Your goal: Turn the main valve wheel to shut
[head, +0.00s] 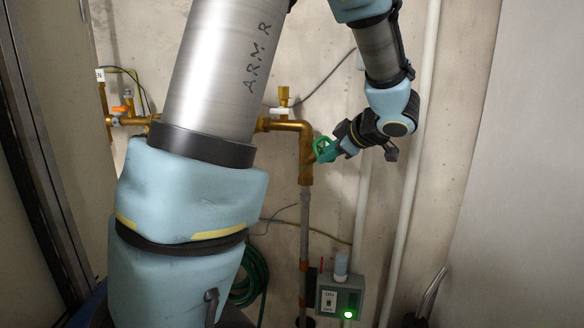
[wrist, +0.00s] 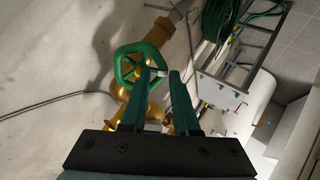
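The main valve wheel (wrist: 123,57) is a green, many-sided hand wheel on a brass valve body (wrist: 138,106), at upper left of centre in the wrist view. In the head view the green wheel (head: 321,146) sits by the brass pipe's bend, partly merged with my gripper (head: 330,154). In the wrist view my gripper's (wrist: 160,72) two green fingers stand apart. The left fingertip overlaps the wheel's lower right rim; the right fingertip is just outside the rim. Whether either finger touches the rim cannot be told.
Brass pipework (head: 285,125) runs along the concrete wall, with a small orange-handled valve (head: 119,109) at left. A grey control box (head: 340,297) with a lit green lamp stands below. A coiled green hose (head: 250,277) hangs behind my arm. Pale vertical pipes (head: 412,165) run right of the wheel.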

